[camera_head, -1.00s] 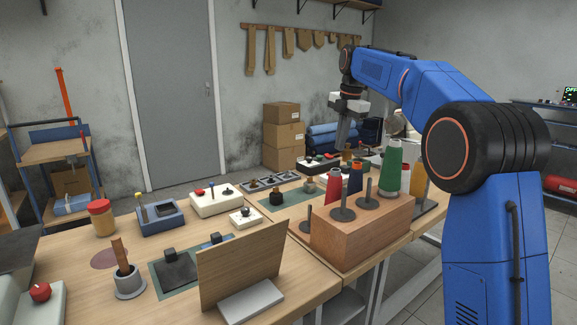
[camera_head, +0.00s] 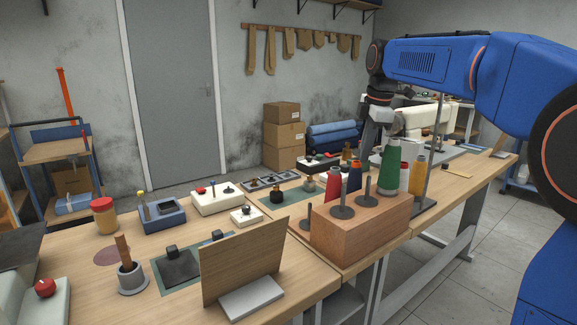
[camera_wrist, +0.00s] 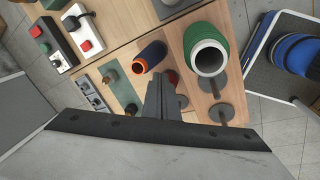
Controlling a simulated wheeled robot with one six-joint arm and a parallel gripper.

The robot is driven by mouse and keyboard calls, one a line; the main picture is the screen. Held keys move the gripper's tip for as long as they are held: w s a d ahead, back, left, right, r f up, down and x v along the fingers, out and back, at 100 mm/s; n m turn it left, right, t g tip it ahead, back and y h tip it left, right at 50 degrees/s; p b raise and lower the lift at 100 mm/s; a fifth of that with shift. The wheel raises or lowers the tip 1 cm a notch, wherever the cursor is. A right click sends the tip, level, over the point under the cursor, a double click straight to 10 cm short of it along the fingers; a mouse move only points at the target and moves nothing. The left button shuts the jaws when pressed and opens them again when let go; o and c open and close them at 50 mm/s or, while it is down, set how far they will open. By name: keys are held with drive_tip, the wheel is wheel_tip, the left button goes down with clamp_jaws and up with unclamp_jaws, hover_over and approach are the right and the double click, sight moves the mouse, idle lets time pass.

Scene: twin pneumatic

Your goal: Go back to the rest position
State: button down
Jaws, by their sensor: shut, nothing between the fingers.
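My gripper (camera_head: 369,137) hangs from my blue arm at the upper right in the head view, pointing down behind the thread spools. In the wrist view my gripper (camera_wrist: 163,82) is shut, its fingers together with nothing between them. Below it are a green spool (camera_wrist: 207,50), an orange-rimmed dark spool (camera_wrist: 150,56) and part of a red spool, partly hidden by the fingers. In the head view the green spool (camera_head: 390,168) stands on the wooden spool block (camera_head: 365,239).
A wooden board (camera_head: 243,262) stands upright on the near table. Control boxes (camera_head: 217,199) and a jar (camera_head: 104,215) stand further back. Cardboard boxes (camera_head: 284,137) are stacked by the wall. A thin post (camera_head: 433,150) rises right of the spools. Open floor lies right of the table.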

drive_tip(key=s+d+f+m, duration=0.2)
drive_tip(key=s+m, duration=0.1)
drive_tip(key=s, duration=0.3)
drive_tip(key=s+d+f+m+t, duration=0.1)
drive_tip(key=s+f+m, duration=0.15)
drive_tip(key=s, duration=0.45)
drive_tip(key=s+d+f+m, duration=0.2)
drive_tip(key=s+m, duration=0.1)
drive_tip(key=s, duration=0.3)
drive_tip(key=s+d+f+m+t+h, duration=0.1)
drive_tip(key=s+d+f+m, duration=0.1)
drive_tip(key=s+f+m, duration=0.8)
drive_tip(key=s+f, duration=0.7)
drive_tip(key=s, duration=0.2)
drive_tip(key=shift+s+d+f, duration=0.2)
drive_tip(key=shift+s+d, duration=0.05)
drive_tip(key=shift+s, duration=0.1)
